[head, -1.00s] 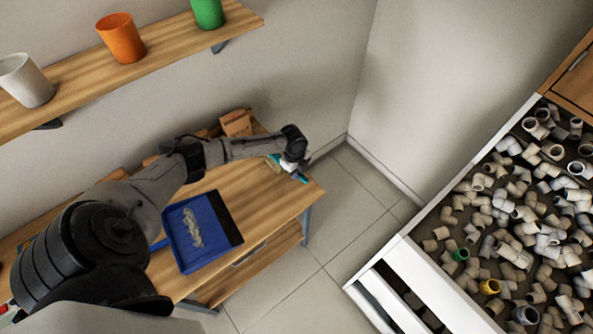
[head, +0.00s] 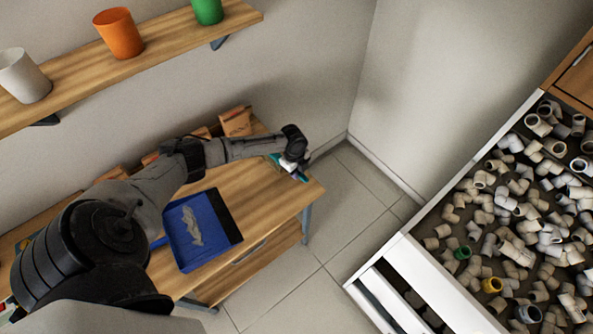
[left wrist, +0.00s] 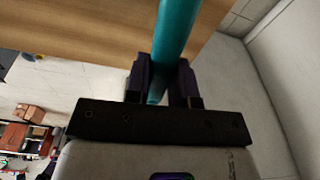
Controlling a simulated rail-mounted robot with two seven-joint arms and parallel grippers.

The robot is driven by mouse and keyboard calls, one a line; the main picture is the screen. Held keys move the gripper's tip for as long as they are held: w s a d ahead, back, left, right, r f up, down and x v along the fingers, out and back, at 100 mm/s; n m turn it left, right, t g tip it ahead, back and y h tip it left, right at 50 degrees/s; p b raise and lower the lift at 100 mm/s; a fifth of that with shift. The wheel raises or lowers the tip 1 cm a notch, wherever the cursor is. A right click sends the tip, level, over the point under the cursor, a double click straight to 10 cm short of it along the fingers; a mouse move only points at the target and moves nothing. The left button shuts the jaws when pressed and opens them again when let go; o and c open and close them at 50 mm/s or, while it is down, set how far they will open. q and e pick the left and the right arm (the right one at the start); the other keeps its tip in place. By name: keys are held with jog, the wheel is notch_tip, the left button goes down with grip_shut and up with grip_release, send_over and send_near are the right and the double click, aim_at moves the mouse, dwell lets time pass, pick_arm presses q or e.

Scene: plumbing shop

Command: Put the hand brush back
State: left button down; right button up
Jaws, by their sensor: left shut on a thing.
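My left gripper (head: 291,164) is over the right end of the wooden table (head: 265,195) in the head view. In the left wrist view, my left gripper (left wrist: 163,78) is shut on a teal handle, which I take to be the hand brush (left wrist: 174,35). Teal parts of the brush (head: 303,177) show beside the gripper in the head view; its bristles are hidden. A blue dustpan (head: 222,210) with a dark lip lies on the table, a pale grey pile in it. My right gripper is not in view.
Small brown cartons (head: 236,121) stand along the table's wall side. A wall shelf (head: 165,50) holds white, orange and green cups. A large drawer of pipe fittings (head: 400,258) is at the right. Tiled floor lies between table and drawer.

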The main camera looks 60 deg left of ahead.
pick_arm(q)
jog(key=c, duration=0.9)
grip_release()
jog(key=shift+r, duration=0.1)
jog(key=r, duration=0.4)
jog(key=a+r, duration=0.1)
jog(key=r, duration=0.4)
jog(key=r+p, duration=0.1)
jog(key=r, duration=0.3)
jog(key=shift+s+a+r, duration=0.1)
jog(key=shift+a+r, duration=0.1)
jog(key=shift+r, duration=0.1)
